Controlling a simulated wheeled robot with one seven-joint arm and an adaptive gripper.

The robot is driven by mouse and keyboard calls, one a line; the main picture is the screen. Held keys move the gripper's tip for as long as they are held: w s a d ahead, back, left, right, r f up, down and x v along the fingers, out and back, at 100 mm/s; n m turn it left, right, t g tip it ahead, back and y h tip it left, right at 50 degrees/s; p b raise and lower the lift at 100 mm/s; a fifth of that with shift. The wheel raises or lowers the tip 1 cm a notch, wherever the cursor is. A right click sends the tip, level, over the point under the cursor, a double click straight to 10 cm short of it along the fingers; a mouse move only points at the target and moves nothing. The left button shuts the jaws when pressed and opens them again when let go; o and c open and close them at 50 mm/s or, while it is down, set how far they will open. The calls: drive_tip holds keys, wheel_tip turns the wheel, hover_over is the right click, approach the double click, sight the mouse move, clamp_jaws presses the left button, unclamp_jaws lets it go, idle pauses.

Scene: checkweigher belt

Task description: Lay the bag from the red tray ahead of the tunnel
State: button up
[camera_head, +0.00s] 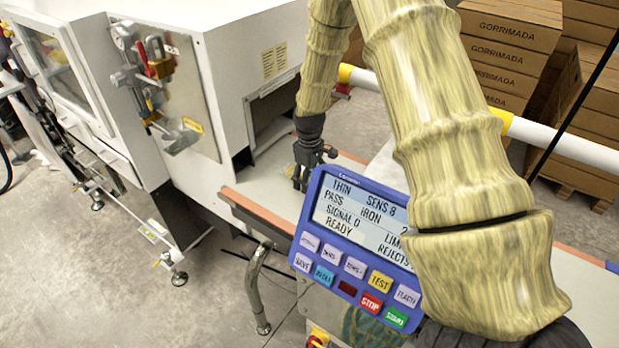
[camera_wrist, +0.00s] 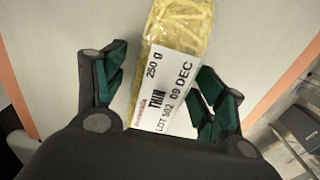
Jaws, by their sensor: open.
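The bag (camera_wrist: 178,35) is a clear pack of yellow strands with a white label reading THIN, 250 g. It lies on the pale belt (camera_wrist: 100,18) between the spread fingers of my gripper (camera_wrist: 165,72). The fingers are open, with visible gaps to the bag on both sides. In the head view my gripper (camera_head: 303,178) is low over the belt (camera_head: 262,182), just outside the dark tunnel opening (camera_head: 272,112) in the white machine. There the bag is mostly hidden behind the gripper. The red tray is not in view.
Orange rails (camera_head: 258,212) edge the belt. A blue control panel (camera_head: 355,245) stands in front of it and hides part of the belt. A white pipe with yellow bands (camera_head: 570,145) runs behind. Stacked cartons (camera_head: 510,50) stand at the back right.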

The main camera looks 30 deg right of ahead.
drive_tip(key=shift+r, duration=0.1)
wheel_tip(320, 180, up, 12)
drive_tip(key=b, duration=0.3)
idle(0.6)
drive_tip(key=shift+c, duration=0.3)
idle(0.8)
